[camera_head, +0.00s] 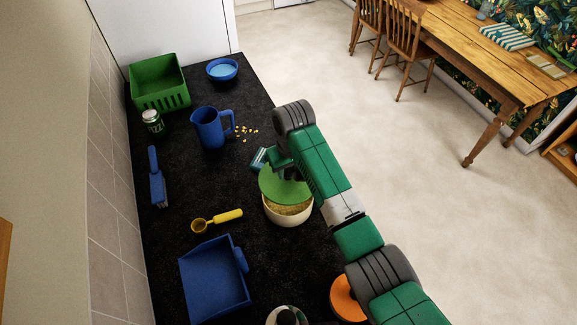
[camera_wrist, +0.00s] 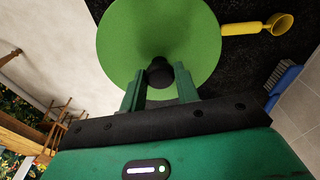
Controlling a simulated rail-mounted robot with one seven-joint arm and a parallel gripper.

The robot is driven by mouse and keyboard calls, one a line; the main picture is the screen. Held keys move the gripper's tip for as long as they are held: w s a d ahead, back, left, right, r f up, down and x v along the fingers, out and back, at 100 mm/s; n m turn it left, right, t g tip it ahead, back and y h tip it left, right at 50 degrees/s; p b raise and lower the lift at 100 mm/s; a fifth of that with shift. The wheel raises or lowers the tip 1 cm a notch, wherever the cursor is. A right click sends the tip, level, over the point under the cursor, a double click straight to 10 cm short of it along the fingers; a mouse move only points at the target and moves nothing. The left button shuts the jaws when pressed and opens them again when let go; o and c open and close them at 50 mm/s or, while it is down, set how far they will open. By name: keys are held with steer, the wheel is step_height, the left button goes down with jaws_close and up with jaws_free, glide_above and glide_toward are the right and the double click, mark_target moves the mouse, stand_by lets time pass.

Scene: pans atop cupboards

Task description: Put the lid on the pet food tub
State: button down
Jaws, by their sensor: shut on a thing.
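The pet food tub (camera_head: 287,216) is a round cream tub with tan food showing inside, standing on the dark counter. The green round lid (camera_head: 284,186) is above the tub, covering the far part of its opening in the head view; the near part of the food shows. I cannot tell whether the lid touches the rim. In the wrist view the lid (camera_wrist: 158,35) has a black knob (camera_wrist: 159,73) at its centre. My gripper (camera_wrist: 159,88) is shut on this knob. In the head view the fingers are mostly hidden by the arm.
Left of the tub lie a yellow scoop (camera_head: 217,220) and a blue dustpan (camera_head: 214,277). A blue jug (camera_head: 210,128), spilled kibble (camera_head: 245,132), a blue brush (camera_head: 156,178), a green can (camera_head: 152,121), a green basket (camera_head: 159,83) and a blue bowl (camera_head: 222,70) stand farther back.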

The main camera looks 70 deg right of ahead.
mark_target(288, 181)
steer(key=shift+f+b, duration=1.2)
steer(key=shift+f, duration=1.65)
steer(key=shift+p, duration=0.5)
steer(key=shift+f, duration=0.2)
steer(key=shift+c, duration=2.4)
jaws_free()
steer(key=shift+r+p, duration=0.8)
steer(key=shift+r, duration=2.75)
